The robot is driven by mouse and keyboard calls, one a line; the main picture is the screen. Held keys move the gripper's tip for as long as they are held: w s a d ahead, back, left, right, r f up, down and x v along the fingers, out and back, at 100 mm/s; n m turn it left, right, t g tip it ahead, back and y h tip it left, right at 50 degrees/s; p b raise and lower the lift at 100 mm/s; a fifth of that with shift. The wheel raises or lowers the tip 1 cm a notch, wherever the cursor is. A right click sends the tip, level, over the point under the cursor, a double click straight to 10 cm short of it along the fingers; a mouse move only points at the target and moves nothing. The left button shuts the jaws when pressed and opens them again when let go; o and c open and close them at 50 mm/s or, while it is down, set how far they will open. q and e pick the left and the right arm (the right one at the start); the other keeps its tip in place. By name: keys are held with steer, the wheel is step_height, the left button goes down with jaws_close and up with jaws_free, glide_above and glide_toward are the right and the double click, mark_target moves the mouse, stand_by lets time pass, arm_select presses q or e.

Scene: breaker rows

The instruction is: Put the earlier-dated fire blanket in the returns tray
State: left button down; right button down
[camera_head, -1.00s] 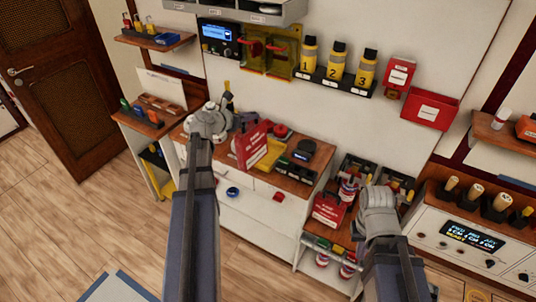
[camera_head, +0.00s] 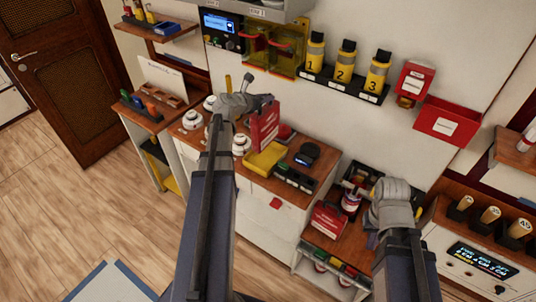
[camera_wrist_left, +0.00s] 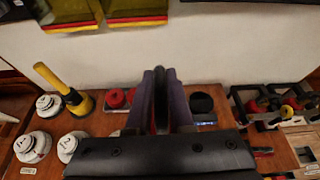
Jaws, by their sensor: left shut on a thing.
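A red fire blanket pack (camera_head: 264,125) with pale lettering hangs in my left gripper (camera_head: 262,101), above the wooden counter. In the left wrist view the fingers (camera_wrist_left: 160,98) are closed around a thin dark edge with a little red below. A second red fire blanket pack (camera_head: 328,218) stands on the lower shelf to the right, near my right gripper (camera_head: 374,218). Dates on both packs are too small to read. A yellow tray (camera_head: 266,160) lies on the counter just below the held pack; I cannot read any label on it.
White round detectors (camera_head: 240,145) sit on the counter left of the tray. A black puck-like device (camera_head: 306,154) is to its right. A red wall box (camera_head: 447,122) and numbered yellow canisters (camera_head: 346,65) are on the wall. A yellow-handled tool (camera_wrist_left: 66,90) stands near the detectors.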

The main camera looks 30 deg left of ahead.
mark_target(253, 123)
arm_select(q)
steer(key=shift+f+b, duration=5)
steer(key=shift+f, duration=0.1)
steer(key=c, duration=0.8)
jaws_free()
steer(key=shift+s+r, duration=0.35)
steer(key=p+v, duration=0.4)
steer(key=v, duration=0.7)
steer(key=shift+s+p, duration=0.15)
steer(key=shift+p, duration=0.25)
